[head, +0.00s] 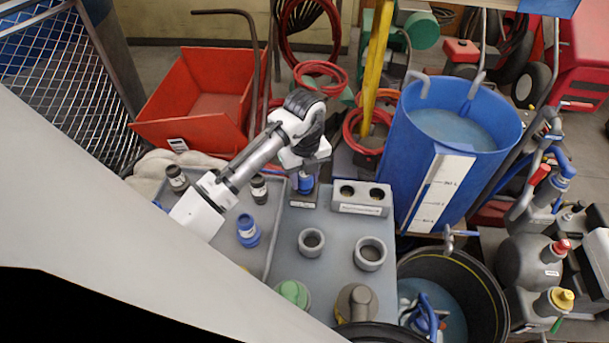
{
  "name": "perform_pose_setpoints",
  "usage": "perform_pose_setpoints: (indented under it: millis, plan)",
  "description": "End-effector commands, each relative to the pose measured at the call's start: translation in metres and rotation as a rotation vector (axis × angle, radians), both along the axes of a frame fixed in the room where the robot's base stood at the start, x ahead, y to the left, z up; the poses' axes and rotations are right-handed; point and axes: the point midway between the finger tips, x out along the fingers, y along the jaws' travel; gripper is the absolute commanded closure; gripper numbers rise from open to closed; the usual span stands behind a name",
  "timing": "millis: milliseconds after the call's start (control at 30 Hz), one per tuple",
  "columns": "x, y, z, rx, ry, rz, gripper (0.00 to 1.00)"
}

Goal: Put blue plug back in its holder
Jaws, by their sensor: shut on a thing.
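My gripper (303,168) reaches in from the left and points down over the back of the grey bench (327,268). It is shut on a blue plug (305,184), whose upper part the gripper hides. The plug is at a small grey labelled block (303,201), which looks like its holder. I cannot tell whether the plug is seated in the block or just above it. Another blue fitting (248,231) stands upright in the shallow grey tray (258,262) to the left.
A grey block with two holes (361,199) stands right of the holder. Two grey rings (311,242) (370,253) and a green cap (293,293) are nearer. Dark-topped fittings (177,180) stand in the tray. A blue tank (455,150) and black tub (478,282) bound the right.

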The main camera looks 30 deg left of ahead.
Motion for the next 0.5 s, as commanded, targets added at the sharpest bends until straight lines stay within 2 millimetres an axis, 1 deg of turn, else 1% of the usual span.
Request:
perform_pose_setpoints:
  millis: [500]
  plan:
    - [0.0, 0.0, -0.014, -0.001, 0.0, 0.0, 0.9]
